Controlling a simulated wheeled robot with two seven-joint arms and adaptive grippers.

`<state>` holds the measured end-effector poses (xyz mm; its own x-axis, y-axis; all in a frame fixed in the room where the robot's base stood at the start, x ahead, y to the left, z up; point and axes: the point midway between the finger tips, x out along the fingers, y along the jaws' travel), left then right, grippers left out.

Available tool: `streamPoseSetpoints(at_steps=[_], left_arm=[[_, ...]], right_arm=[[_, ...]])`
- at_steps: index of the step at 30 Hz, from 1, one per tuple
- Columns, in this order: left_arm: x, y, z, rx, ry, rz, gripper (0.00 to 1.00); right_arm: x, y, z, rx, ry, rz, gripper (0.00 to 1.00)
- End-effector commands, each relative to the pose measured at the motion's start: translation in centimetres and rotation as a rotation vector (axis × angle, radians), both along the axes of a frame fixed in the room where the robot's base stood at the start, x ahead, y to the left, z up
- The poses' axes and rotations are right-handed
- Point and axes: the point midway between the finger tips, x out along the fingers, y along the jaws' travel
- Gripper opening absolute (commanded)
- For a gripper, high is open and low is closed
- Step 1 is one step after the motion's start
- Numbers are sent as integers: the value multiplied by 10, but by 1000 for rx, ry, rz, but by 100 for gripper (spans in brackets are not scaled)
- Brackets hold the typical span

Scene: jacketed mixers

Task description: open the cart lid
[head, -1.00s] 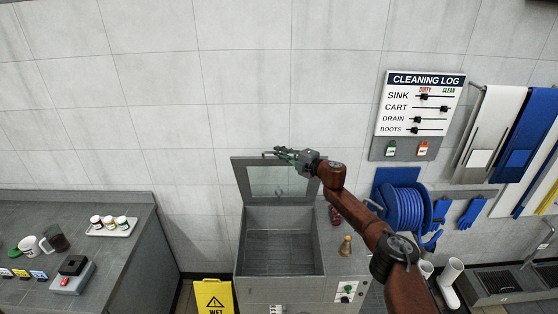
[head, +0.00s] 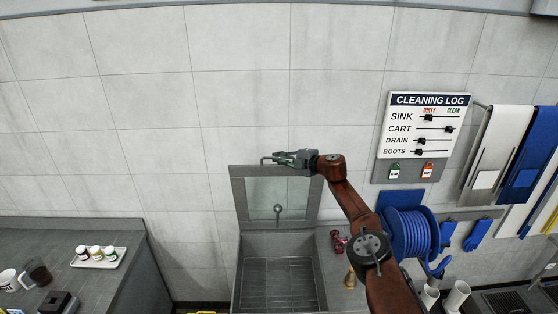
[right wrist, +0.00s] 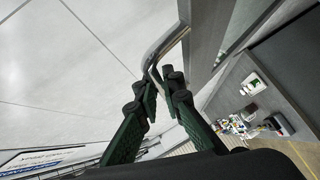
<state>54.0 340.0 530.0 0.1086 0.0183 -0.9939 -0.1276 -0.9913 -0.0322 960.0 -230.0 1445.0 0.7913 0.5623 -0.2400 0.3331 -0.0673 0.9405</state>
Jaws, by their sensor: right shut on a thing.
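The cart (head: 236,270) stands against the wall with its grey basin (head: 278,280) uncovered. Its lid (head: 238,200), a grey frame around a clear window, stands raised at the back of the basin. My right gripper (head: 277,159) is at the lid's top edge, shut on the lid's handle (head: 264,160). In the right wrist view, the fingers (right wrist: 163,90) close around the bent metal handle (right wrist: 165,45), beside the lid's frame (right wrist: 205,40). My left gripper is not in view.
A brass bell-shaped object (head: 350,279) and a red object (head: 339,241) sit on the cart's right top. A blue hose reel (head: 408,232) hangs on the wall at right. A counter (head: 100,285) with a tray of jars (head: 98,257) is at left.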

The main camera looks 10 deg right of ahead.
Motion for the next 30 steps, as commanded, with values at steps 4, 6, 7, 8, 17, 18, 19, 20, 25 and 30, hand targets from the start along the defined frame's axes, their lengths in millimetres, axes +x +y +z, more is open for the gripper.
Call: streamPoseSetpoints(at_steps=[4,6,7,8,17,18,19,20,25,30], left_arm=[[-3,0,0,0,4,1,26],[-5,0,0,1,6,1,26],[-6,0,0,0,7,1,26],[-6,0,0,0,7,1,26],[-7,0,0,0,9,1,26],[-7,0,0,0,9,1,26],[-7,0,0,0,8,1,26],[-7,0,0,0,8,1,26],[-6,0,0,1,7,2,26],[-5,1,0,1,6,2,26]], right_arm=[[0,1,-2,-4,2,1,0],[0,1,-2,-4,2,1,0],[0,1,-2,-3,1,1,0],[0,1,-1,-3,1,1,0],[0,-2,1,-2,-1,-1,25],[0,-2,1,-2,-2,-2,25],[0,-2,1,-2,-2,-2,25],[0,-2,1,-1,-1,-2,25],[0,-2,3,0,-2,-2,25],[0,-2,15,0,-6,-2,25]])
